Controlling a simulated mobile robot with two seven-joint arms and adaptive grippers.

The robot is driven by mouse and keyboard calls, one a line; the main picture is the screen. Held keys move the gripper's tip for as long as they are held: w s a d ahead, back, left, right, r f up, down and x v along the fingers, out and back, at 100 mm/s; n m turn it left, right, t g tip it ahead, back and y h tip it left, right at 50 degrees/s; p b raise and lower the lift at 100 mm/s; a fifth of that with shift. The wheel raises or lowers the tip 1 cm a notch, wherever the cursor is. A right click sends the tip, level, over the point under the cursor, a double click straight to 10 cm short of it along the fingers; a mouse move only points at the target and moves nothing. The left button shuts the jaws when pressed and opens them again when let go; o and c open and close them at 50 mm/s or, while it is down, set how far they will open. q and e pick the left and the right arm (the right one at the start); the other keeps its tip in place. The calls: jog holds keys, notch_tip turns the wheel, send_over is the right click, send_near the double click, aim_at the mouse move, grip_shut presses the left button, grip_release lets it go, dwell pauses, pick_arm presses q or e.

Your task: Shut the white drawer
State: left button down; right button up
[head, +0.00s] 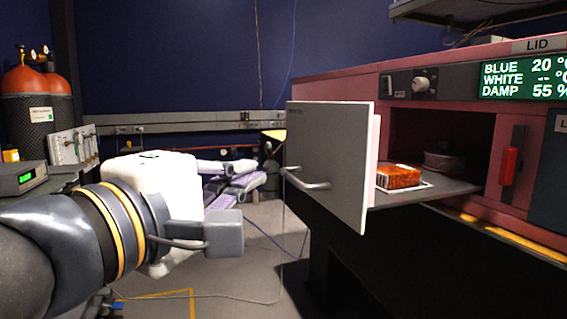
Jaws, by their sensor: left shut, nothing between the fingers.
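The white drawer (335,150) is pulled out of the pink cabinet (400,135), its flat light front standing well away from the opening. A curved metal handle (308,182) is on that front. Behind the front, the drawer's tray carries an orange-brown block (398,176) on a pale sheet. My left gripper (225,235) is shut and empty, to the left of the drawer front and lower than the handle. A gap shows between its grey tip and the front in the picture. My right gripper is out of view.
A round container (444,161) sits inside the dark opening. The cabinet has a red handle (510,165), a knob (421,84) and a green display (520,78). Orange cylinders (25,80) stand at the far left. Cables lie on the grey floor below.

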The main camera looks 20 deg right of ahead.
pick_arm(q)
jog(key=shift+w+d, duration=1.05)
jog(key=shift+d, duration=0.7)
jog(key=shift+w+d, duration=1.1)
jog(key=shift+d, duration=0.6)
jog(key=shift+w+d, duration=1.05)
jog(key=shift+d, duration=0.7)
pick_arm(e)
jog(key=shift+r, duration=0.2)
